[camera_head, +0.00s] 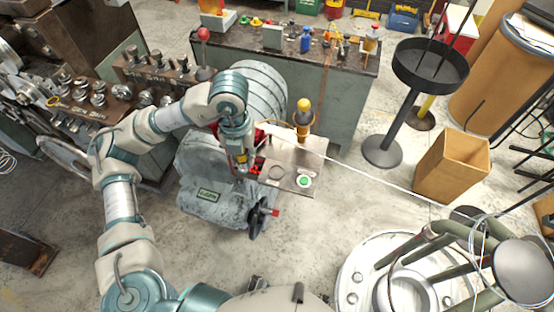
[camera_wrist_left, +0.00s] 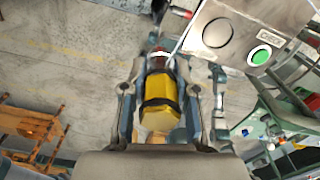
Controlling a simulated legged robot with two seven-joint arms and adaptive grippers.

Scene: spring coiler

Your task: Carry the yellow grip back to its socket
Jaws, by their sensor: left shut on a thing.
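The yellow grip (camera_wrist_left: 160,98), with a black band and a red end, sits between the two fingers of my left gripper (camera_wrist_left: 158,90) in the left wrist view. In the head view my left gripper (camera_head: 241,170) is shut on it, left of the grey machine plate (camera_head: 300,160); only a small yellow patch of the grip shows there. The plate carries a dark ring (camera_head: 276,173) and a green button (camera_head: 304,181); both ring (camera_wrist_left: 217,32) and button (camera_wrist_left: 260,55) show in the wrist view. I cannot tell which part is the socket. My right gripper is not in view.
A yellow-topped upright piece (camera_head: 303,112) stands at the plate's back edge. A thin pale wire (camera_head: 380,178) runs from near the gripper toward the coil stand (camera_head: 420,265). A handwheel (camera_head: 258,218) sits in front. A cluttered bench (camera_head: 330,75) stands behind.

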